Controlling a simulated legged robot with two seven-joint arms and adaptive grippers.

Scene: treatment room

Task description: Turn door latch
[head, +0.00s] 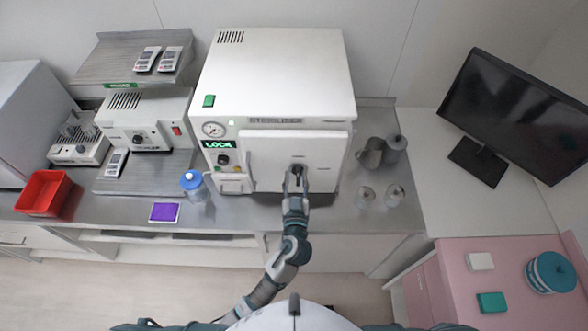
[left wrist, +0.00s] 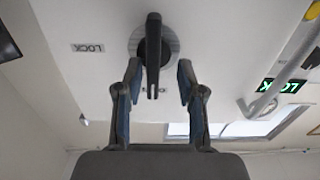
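The white steriliser (head: 275,80) stands on the steel counter with its front door (head: 270,155) closed. The dark door latch (head: 297,167) is on the right part of the door, partly hidden by my gripper. In the left wrist view the latch (left wrist: 153,50) is a black bar on a round grey base, lined up with a LOCK label below it. My left gripper (head: 295,181) is at the latch. Its two fingers (left wrist: 158,75) are apart, one on each side of the bar, with gaps visible. My right gripper is not in view.
A green LOCK display (head: 216,144) is lit beside the door, above a pale door handle (head: 249,170). A blue-lidded jar (head: 194,186) stands left of the door. Metal jugs (head: 371,153) and small glass jars (head: 394,195) stand close on the right.

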